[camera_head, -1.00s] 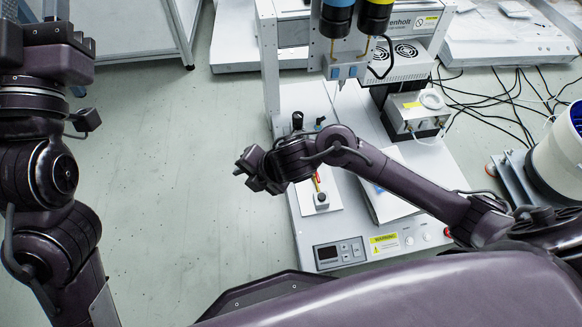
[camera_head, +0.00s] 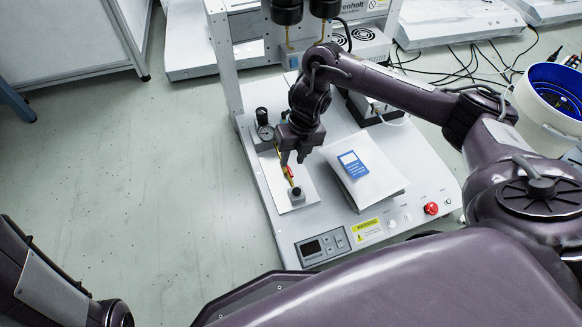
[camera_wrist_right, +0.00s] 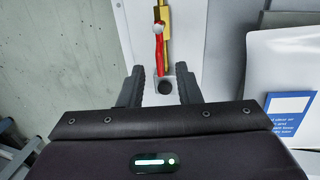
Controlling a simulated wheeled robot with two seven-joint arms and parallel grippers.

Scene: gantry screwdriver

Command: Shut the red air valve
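The red air valve (camera_head: 289,173) is a small red lever on a brass line on the white panel of the gantry machine. In the right wrist view the red lever (camera_wrist_right: 159,48) runs nearly in line with the brass pipe (camera_wrist_right: 166,18), with a pale round end at the top. My right gripper (camera_head: 292,158) points down over the panel, close to the lever. In the wrist view its two fingers (camera_wrist_right: 160,78) are apart, with the lever's lower end in the gap between them; I see no grip on it. My left gripper is out of view; only arm parts show at lower left.
A pressure gauge (camera_head: 265,132) with a black knob stands behind the valve. A white pouch with a blue label (camera_head: 372,172) lies right. A red button (camera_head: 431,208) is on the front edge.

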